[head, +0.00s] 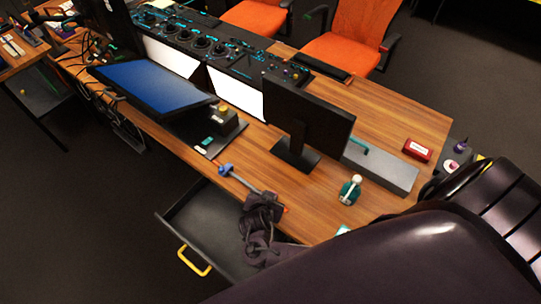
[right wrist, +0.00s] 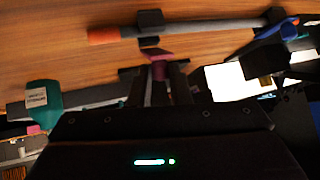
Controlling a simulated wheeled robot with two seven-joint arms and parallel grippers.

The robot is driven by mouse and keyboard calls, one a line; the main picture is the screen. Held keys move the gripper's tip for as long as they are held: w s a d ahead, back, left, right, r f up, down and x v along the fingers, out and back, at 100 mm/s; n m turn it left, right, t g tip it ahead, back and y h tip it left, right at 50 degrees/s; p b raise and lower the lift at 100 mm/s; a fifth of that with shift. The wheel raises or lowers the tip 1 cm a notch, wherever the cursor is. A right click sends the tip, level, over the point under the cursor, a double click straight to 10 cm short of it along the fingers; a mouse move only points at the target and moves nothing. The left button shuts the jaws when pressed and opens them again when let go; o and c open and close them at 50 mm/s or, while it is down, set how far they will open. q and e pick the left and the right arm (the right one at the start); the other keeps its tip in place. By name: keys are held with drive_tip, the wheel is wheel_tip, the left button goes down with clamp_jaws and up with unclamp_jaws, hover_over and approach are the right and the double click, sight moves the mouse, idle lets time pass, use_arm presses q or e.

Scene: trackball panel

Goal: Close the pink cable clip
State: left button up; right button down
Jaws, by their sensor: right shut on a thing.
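The pink cable clip (right wrist: 158,54) shows in the right wrist view as a small magenta piece at my fingertips, below a grey rod. The rod (right wrist: 205,31) has an orange left end, a blue right end and dark holders on it. My right gripper (right wrist: 160,70) is shut on the pink piece, its dark fingers hiding part of it. Whether the clip is closed cannot be told. In the head view my right gripper (head: 263,200) is at the desk's front edge, by the rod (head: 245,183); I cannot make out the clip there. My left gripper is not in view.
A dark open drawer with a yellow handle (head: 194,262) juts out left of my right gripper.

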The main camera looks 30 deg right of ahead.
drive_tip(key=shift+s+a+f+h+b, duration=0.25)
drive_tip(key=shift+a+f+h+b, duration=0.1)
drive_tip(key=shift+f, duration=0.2)
drive_tip(key=f+t+h+b, duration=0.1)
drive_tip(key=b, duration=0.1)
drive_tip(key=a+t+h+b, duration=0.1)
drive_tip(key=b, duration=0.2)
drive_tip(key=shift+s+f+n+h, duration=0.15)
drive_tip(key=shift+f+n+h, duration=0.2)
drive_tip(key=shift+n, duration=0.05)
drive_tip(key=shift+t+h+b, duration=0.3)
drive_tip(key=shift+h+b, duration=0.2)
drive_tip(key=shift+b, duration=0.3)
drive_tip(key=c, duration=1.3)
unclamp_jaws()
drive_tip(key=shift+c, duration=0.2)
drive_tip(key=shift+r, duration=0.1)
drive_tip(key=shift+a, duration=0.1)
